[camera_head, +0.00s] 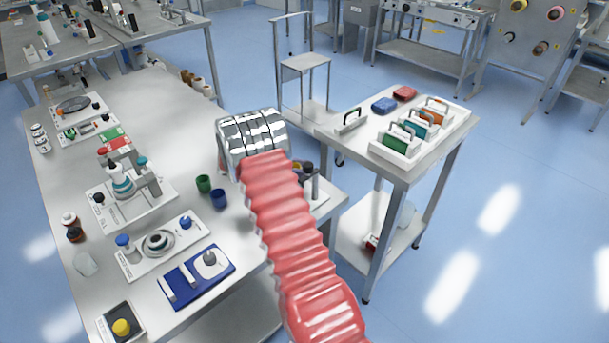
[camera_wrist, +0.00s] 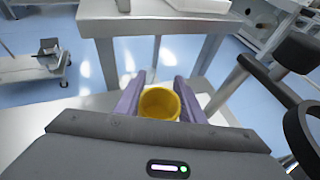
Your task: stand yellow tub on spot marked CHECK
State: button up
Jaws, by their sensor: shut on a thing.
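The yellow tub (camera_wrist: 160,104) shows in the wrist view between the two purple fingers of my gripper (camera_wrist: 159,82). The gripper is shut on it, and I look into the tub's open top. In the head view my silver wrist (camera_head: 252,132) is over the right part of the long bench; the fingers and the tub are hidden behind it. I cannot make out a spot marked CHECK in either view.
The long bench (camera_head: 150,85) carries a green cup (camera_head: 203,184), a blue cup (camera_head: 218,198) and several instruments. A dark stand (camera_wrist: 290,55) is close on the right in the wrist view. A trolley (camera_head: 408,172) with coloured holders stands right of my arm.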

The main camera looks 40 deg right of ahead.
jog(key=shift+f, duration=1.35)
jog(key=shift+f, duration=0.1)
jog(key=o, duration=1)
jog(key=v, duration=1.2)
